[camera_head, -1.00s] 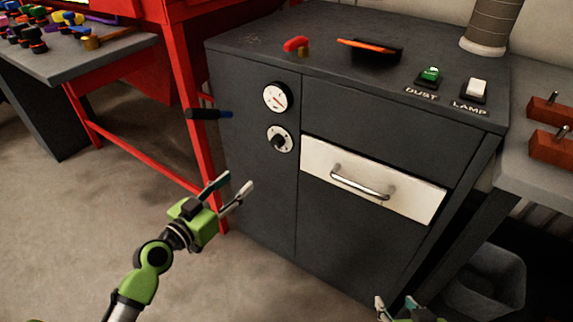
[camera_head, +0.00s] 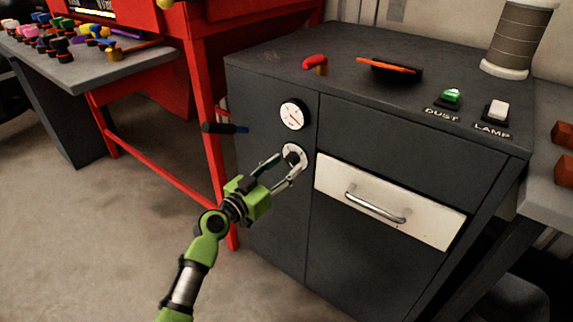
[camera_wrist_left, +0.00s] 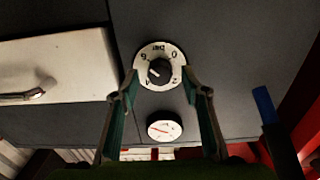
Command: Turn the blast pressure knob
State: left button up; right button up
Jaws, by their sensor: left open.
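The blast pressure knob (camera_head: 292,156) is a black knob on a round white dial marked in bar, on the front of the dark grey cabinet. It also shows in the left wrist view (camera_wrist_left: 160,71), between and just beyond my fingertips. My left gripper (camera_head: 284,166) is open, its fingers to either side of the knob. In the left wrist view the fingertips (camera_wrist_left: 160,88) reach the dial's edge; I cannot tell whether they touch it. A pressure gauge (camera_head: 292,115) with a red needle sits above the knob. My right gripper is out of view.
A white drawer (camera_head: 388,203) with a metal handle is right of the knob. A blue-tipped lever (camera_head: 225,128) sticks out at the cabinet's left, near a red frame (camera_head: 211,150). DUST (camera_head: 451,96) and LAMP (camera_head: 496,111) switches are on top. Open floor lies at the lower left.

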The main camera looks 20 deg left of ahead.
pick_arm(q)
jog(key=shift+x, duration=0.75)
jog(key=c, duration=1.1)
